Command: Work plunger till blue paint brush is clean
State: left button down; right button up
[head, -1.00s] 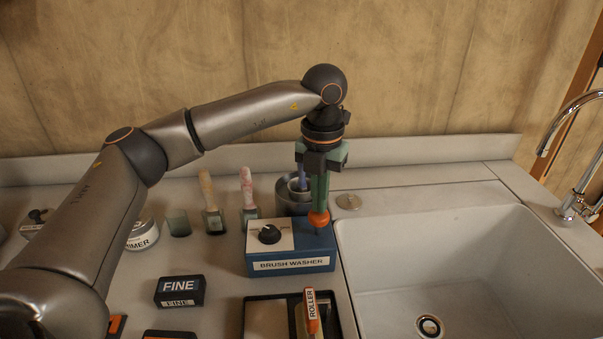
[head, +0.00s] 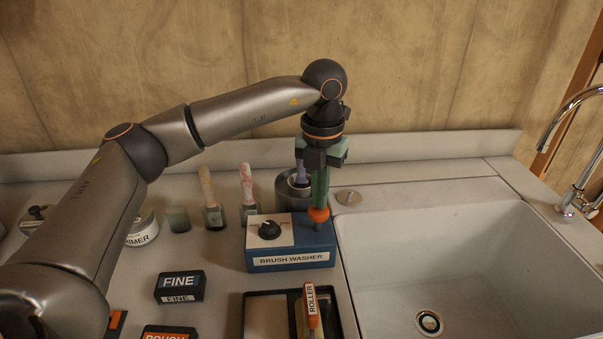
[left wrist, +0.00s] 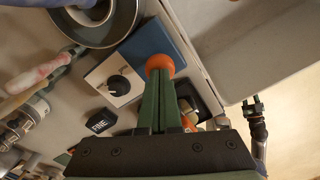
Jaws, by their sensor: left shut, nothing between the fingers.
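The brush washer (head: 290,259) is a blue box with a white panel and black dial. Its orange plunger knob (head: 318,215) sits on top at the right and also shows in the left wrist view (left wrist: 160,64). My left gripper (head: 319,206) is shut and empty, pointing down, its green fingertips against the top of the knob. Behind it stands a grey round pot (head: 284,190). A bluish handle (head: 301,168), apparently the blue paint brush, rises from the pot, partly hidden by the gripper; its bristles are hidden. My right gripper (left wrist: 253,106) shows small in the left wrist view.
Two brushes with pale, stained handles (head: 208,190) (head: 247,185) stand left of the pot. A FINE block (head: 180,287) and a tray with a roller (head: 311,306) are in front. The sink (head: 440,250) and tap (head: 573,150) are at right.

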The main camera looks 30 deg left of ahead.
pick_arm(q)
jog(key=shift+f+b, duration=1.1)
jog(key=shift+f, duration=0.7)
jog(key=shift+r+p, duration=1.45)
jog(key=shift+r, duration=0.4)
notch_tip(320, 180, up, 6)
jog(key=p, duration=0.4)
jog(key=shift+p, duration=0.35)
jog(key=shift+s, duration=0.1)
